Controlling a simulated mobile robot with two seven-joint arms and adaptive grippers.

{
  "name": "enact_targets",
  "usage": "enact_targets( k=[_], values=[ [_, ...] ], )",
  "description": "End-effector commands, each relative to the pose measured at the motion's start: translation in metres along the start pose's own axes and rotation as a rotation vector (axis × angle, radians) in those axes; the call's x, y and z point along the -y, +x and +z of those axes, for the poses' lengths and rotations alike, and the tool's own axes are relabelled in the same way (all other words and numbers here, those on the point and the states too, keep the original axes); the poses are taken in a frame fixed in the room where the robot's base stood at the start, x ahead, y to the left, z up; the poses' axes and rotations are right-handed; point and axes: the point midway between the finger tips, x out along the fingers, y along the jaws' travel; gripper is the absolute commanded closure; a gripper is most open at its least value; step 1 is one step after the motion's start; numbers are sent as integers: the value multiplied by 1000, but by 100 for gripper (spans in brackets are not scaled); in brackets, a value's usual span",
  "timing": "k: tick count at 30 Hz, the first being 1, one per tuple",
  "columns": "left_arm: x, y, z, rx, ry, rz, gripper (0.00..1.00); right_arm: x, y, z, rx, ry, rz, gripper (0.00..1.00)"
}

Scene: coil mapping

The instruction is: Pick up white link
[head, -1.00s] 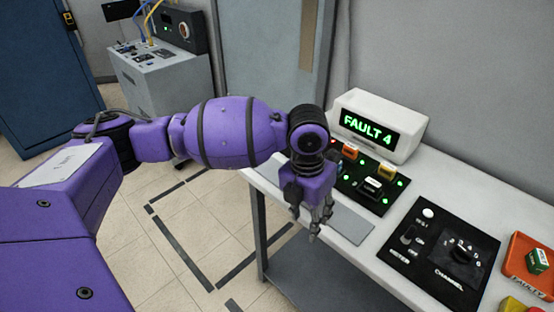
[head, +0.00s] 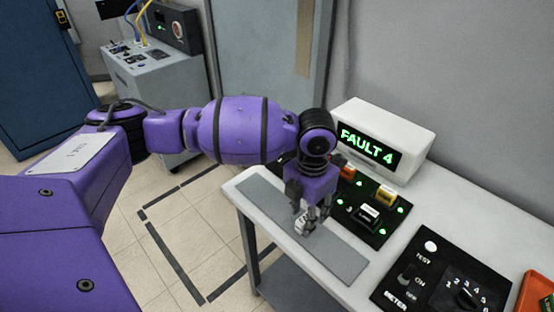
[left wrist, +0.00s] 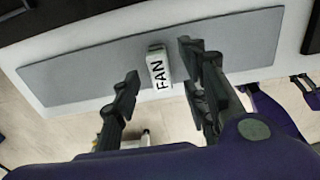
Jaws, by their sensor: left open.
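The white link, a small white block marked FAN, lies on the grey mat (head: 338,258) near the table's front edge. In the left wrist view the white link (left wrist: 159,68) lies between and slightly beyond my open fingertips, nearer the right one. My left gripper (head: 310,222) points down over the mat in the head view, with the white link (head: 301,224) partly hidden behind its fingers. In the left wrist view my left gripper (left wrist: 158,62) shows its fingers apart. I cannot tell whether they touch the link.
Behind the mat is a black panel (head: 352,231) with coloured blocks and green lights. A white display box (head: 410,148) reads FAULT 4. A black meter panel (head: 425,290) and an orange tray (head: 533,290) are to the right.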

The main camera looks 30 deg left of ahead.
Motion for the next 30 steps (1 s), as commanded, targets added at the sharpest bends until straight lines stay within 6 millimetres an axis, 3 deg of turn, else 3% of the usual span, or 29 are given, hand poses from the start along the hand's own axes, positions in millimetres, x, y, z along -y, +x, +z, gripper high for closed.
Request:
enact_targets(
  k=[4, 11, 21, 30],
  values=[
    [0, 20, 0, 0, 1, 0, 59, 1, 2, -9, -17, -2, -2, 60],
    [0, 23, 0, 2, 1, 0, 59, 1, 2, -9, -18, -1, -3, 60],
    [0, 22, 1, 3, 1, 0, 100, 4, 2, -8, -15, 11, -3, 60],
    [0, 21, 1, 4, 1, 1, 100, 5, 2, -7, -13, 11, -3, 60]
  ],
)
